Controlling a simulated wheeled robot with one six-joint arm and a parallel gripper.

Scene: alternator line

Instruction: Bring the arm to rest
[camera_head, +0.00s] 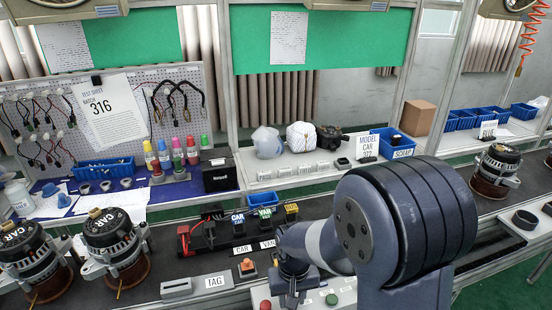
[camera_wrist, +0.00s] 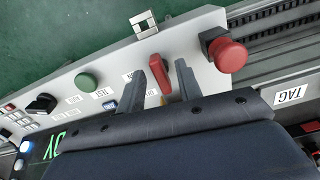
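My arm crosses the lower right of the head view. My gripper (camera_head: 290,298) is low over the front edge of the line, beside the control panel (camera_head: 345,285). In the wrist view, my gripper (camera_wrist: 160,82) has its two dark fingers apart over the panel (camera_wrist: 215,85). A red handle (camera_wrist: 156,78) shows between the fingers, with gaps on both sides. I cannot tell how far below the fingertips it lies. Nothing is seen held.
A red mushroom button (camera_wrist: 226,54) and a green button (camera_wrist: 86,82) flank the fingers. Alternators (camera_head: 113,240) stand on the line at left, another (camera_head: 495,168) at right. A tool rack (camera_head: 205,232) and blue bin (camera_head: 398,144) stand behind the arm.

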